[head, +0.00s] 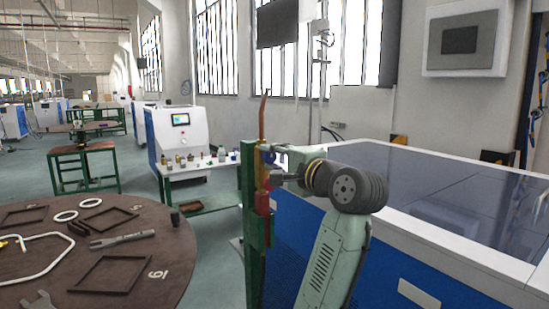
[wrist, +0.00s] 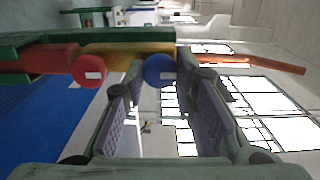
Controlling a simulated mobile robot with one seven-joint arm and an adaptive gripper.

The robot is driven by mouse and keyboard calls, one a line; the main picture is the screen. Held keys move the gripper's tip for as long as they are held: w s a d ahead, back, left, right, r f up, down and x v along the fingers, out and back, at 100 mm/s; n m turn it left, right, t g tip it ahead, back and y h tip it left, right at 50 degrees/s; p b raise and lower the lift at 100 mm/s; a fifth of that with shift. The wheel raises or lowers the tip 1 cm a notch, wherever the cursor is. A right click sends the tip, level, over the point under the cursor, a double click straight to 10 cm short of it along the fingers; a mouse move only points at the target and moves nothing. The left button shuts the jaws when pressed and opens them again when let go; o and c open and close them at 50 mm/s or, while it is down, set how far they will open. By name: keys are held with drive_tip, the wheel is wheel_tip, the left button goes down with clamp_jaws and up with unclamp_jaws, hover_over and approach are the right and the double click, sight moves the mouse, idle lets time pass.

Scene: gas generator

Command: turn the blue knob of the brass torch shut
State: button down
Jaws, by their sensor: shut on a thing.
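The brass torch (wrist: 118,55) lies across the top of the wrist view, with a red knob (wrist: 89,72) at left and the blue knob (wrist: 159,70) right of it. Its copper-coloured tip (wrist: 265,65) points right. In the head view the torch (head: 262,165) stands upright, tip up, against a green post (head: 249,215). My gripper (wrist: 163,82) reaches it from the right in the head view. Its two purple-padded fingers are shut on the blue knob, one on each side. The red knob is outside the fingers. How far the blue knob is turned cannot be told.
A round brown table (head: 140,270) with frames, rings and wrenches stands at left. A blue and white machine (head: 450,205) with a dark top fills the right side. A small table (head: 200,170) with several small parts stands behind the post.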

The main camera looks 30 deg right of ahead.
idle(0.4)
drive_tip(key=c, duration=1.3)
unclamp_jaws()
drive_tip(key=s, duration=0.8)
drive_tip(key=s+d, duration=0.1)
drive_tip(key=s, duration=0.3)
